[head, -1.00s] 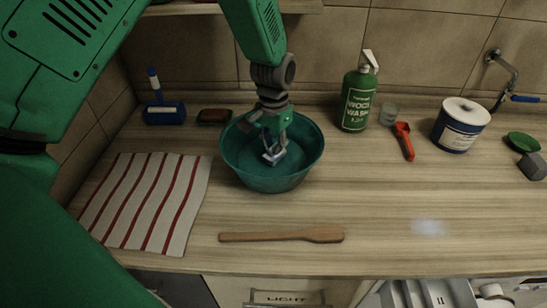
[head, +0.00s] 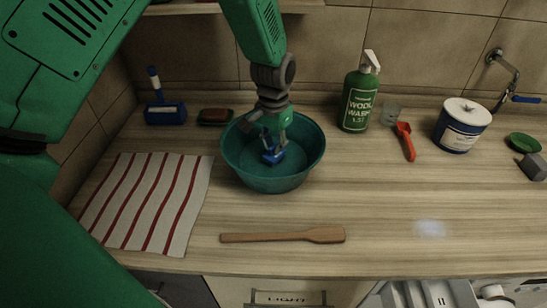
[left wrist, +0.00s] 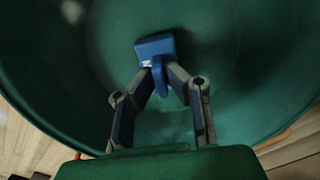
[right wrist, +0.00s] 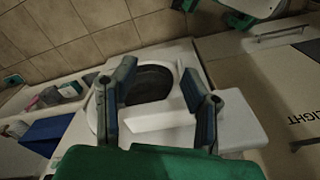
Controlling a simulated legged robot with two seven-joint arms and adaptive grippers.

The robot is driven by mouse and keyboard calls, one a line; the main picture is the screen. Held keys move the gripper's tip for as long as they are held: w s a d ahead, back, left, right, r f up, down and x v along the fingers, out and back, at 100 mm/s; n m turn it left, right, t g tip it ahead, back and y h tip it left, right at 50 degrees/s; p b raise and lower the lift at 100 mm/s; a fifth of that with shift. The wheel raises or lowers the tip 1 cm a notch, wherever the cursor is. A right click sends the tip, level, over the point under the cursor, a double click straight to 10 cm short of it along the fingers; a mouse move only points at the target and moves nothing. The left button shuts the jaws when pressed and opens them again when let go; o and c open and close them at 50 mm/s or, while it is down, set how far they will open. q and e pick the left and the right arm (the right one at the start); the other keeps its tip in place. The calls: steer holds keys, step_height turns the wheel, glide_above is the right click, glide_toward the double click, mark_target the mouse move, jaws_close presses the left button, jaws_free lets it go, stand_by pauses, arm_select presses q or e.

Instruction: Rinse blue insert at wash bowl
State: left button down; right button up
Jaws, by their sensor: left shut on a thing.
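The wash bowl (head: 247,172) is a round teal bowl on the wooden counter. My left gripper (head: 272,143) reaches down inside it from above. In the left wrist view my left gripper (left wrist: 161,72) is shut on the blue insert (left wrist: 155,47), a small blue piece with a thin stem between the fingertips. The insert (head: 273,157) hangs low in the bowl in the head view; whether it touches the bottom I cannot tell. My right gripper (right wrist: 154,82) is open and empty in its wrist view, away from the bowl.
A striped cloth (head: 150,203) lies left of the bowl and a wooden spatula (head: 283,235) in front. Behind are a blue-handled tool (head: 165,111), soap (head: 215,116) and a green wool-wash bottle (head: 358,98).

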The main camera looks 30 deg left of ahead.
mark_target(273, 145)
arm_select(q)
steer(key=shift+a+r+p, duration=0.25)
steer(key=shift+r+p, duration=0.95)
steer(key=shift+r, duration=0.05)
steer(key=r+p, duration=0.2)
steer(key=shift+d+r, duration=0.2)
steer(key=shift+r, duration=0.2)
steer(key=shift+r+p, duration=0.95)
steer(key=shift+r, duration=0.35)
steer(key=shift+a+r, duration=0.15)
steer(key=shift+r, duration=2.3)
steer(key=shift+r, duration=2)
